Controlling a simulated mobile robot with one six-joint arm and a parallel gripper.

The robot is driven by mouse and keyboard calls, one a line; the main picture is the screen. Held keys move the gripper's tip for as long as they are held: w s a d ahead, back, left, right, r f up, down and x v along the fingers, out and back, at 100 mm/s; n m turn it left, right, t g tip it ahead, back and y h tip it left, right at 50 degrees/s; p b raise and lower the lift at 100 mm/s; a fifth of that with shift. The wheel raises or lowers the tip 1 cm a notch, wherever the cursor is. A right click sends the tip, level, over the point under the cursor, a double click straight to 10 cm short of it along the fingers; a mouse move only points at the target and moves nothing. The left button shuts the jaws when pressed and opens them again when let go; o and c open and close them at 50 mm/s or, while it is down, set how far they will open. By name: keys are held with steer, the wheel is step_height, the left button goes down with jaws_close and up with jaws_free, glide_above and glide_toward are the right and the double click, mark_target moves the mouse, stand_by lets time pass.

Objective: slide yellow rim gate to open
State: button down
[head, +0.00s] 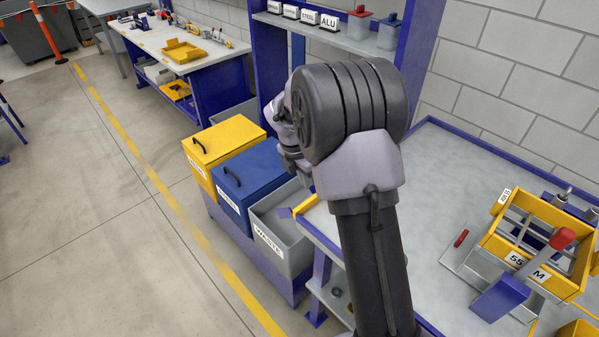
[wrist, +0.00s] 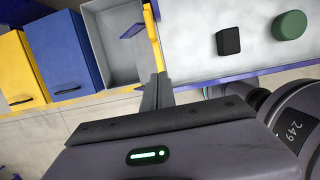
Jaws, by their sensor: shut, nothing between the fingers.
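The yellow rim gate (wrist: 152,38) shows in the wrist view as a narrow strip on the table edge, between the grey bin and the pale tabletop. In the head view only a short piece of the gate (head: 307,204) shows, left of my arm. My gripper (wrist: 158,80) is shut and empty, its fingertips at the near end of the yellow strip. I cannot tell whether they touch it. In the head view my arm hides most of the gripper and the tabletop near it.
The open grey waste bin (head: 290,247) stands outside the table edge, beside lidded blue (head: 246,180) and yellow (head: 225,143) bins. A black block (wrist: 229,41) and green round piece (wrist: 289,25) lie on the tabletop. A yellow crate (head: 550,222) stands at the right.

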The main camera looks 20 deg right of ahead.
mark_target(311, 198)
steer(key=b+x, duration=0.2)
steer(key=x, duration=0.4)
steer(key=shift+w, duration=0.1)
steer(key=shift+w+d+r+b, duration=0.15)
steer(key=shift+w+d, duration=0.05)
steer(key=shift+d, duration=0.4)
steer(key=shift+w+d+r+b, duration=0.15)
steer(key=shift+w+d, duration=0.1)
steer(key=shift+d, duration=0.4)
steer(key=shift+w+d+r, duration=0.1)
steer(key=shift+w+d, duration=0.1)
steer(key=shift+d, duration=0.3)
